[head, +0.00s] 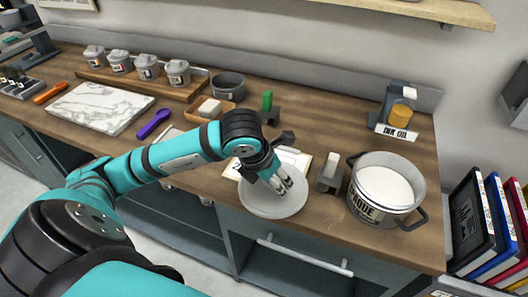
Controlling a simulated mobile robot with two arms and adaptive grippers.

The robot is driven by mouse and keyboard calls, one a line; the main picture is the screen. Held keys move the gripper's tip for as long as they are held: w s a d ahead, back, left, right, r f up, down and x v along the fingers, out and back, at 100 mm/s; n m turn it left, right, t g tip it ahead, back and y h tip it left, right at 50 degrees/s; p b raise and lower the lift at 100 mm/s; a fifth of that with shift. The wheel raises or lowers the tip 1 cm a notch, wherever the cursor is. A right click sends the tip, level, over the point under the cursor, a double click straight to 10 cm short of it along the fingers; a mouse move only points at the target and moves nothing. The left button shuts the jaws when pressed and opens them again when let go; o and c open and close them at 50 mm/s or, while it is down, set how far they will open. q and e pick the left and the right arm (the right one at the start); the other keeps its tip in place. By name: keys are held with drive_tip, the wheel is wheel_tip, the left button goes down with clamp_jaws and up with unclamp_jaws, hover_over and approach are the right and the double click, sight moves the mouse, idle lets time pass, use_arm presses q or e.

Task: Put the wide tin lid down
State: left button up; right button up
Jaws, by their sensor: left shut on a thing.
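The wide tin lid (258,206) is a pale grey disc near the counter's front edge, left of the large pot. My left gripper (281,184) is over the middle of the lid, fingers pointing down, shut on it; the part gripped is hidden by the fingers. The lid looks about level and covers part of the counter's edge. I cannot tell whether it touches the counter. My right gripper is not in view.
An open grey pot (385,189) with pale contents stands right of the lid, with a small block-topped stand (329,174) between. Papers (293,158) lie behind the lid. A marble slab (101,107), purple scoop (153,124) and lidded tins (120,62) are left. Bare wood (335,120) shows behind.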

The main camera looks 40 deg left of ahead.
use_arm(q)
drive_tip(key=w+a+p, duration=0.1)
drive_tip(key=w+a, duration=0.1)
drive_tip(key=w, duration=0.1)
drive_tip(key=w+a+p, duration=0.1)
drive_tip(key=w+a, duration=0.1)
drive_tip(key=a, duration=0.1)
drive_tip(key=w+a+f+p, duration=0.1)
drive_tip(key=w+a, duration=0.1)
drive_tip(key=w, duration=0.1)
drive_tip(key=shift+w+a, duration=0.15)
drive_tip(key=shift+w, duration=0.2)
drive_tip(key=shift+w+f, duration=0.1)
wheel_tip(320, 180, down, 2)
drive_tip(key=shift+f+p, duration=0.1)
drive_tip(key=shift+p, duration=0.7)
drive_tip(key=shift+a+f, duration=0.1)
drive_tip(key=shift+f, duration=0.55)
